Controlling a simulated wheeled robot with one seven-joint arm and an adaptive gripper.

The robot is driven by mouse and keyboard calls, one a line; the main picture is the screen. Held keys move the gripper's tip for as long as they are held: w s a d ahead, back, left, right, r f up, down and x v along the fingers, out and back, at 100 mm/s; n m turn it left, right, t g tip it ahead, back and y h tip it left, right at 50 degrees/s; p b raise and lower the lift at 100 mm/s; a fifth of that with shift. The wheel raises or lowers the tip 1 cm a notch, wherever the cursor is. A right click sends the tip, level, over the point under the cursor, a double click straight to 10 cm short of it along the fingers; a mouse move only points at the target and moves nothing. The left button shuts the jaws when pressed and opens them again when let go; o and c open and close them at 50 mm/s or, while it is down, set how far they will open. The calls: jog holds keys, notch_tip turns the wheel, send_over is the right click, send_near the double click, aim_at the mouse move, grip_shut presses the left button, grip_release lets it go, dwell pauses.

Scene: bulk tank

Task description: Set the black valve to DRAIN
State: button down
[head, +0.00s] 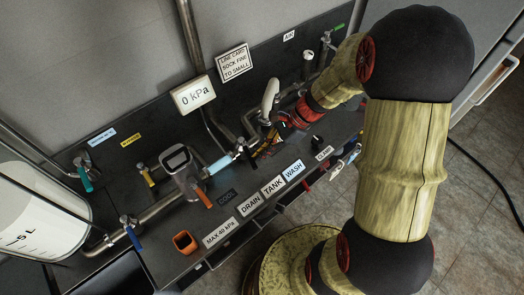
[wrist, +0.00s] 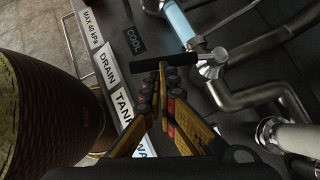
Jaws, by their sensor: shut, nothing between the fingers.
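The black valve handle (wrist: 165,62) shows in the wrist view as a dark bar. It runs left from a metal valve body (wrist: 211,62) toward the label strip. Its free end points near the DRAIN label (wrist: 106,62) in that picture, above the TANK label (wrist: 123,103). My gripper (wrist: 161,78) is shut and empty, its tips close beside the handle; I cannot tell whether they touch. In the head view my gripper (head: 268,143) is low at the pipework and the handle is hard to make out there. The DRAIN label (head: 250,204) also shows in the head view.
A light blue sleeved pipe (head: 220,163) joins the valve. A gauge reads 0 kPa (head: 194,95). Pipes crowd the wrist view's right.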

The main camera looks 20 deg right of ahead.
aim_at(253, 161)
jog(key=shift+s+a, duration=0.1)
jog(key=shift+a, duration=0.05)
jog(key=a+m+t+p, duration=0.1)
jog(key=m, duration=0.1)
jog(key=a+m+t, duration=0.1)
jog(key=a, duration=0.1)
jog(key=shift+s+m+t+h+p, duration=0.3)
jog(key=shift+s+m+p, duration=0.05)
jog(key=shift+s+m, duration=0.05)
jog(key=shift+w+a, duration=0.1)
jog(key=shift+a, duration=0.55)
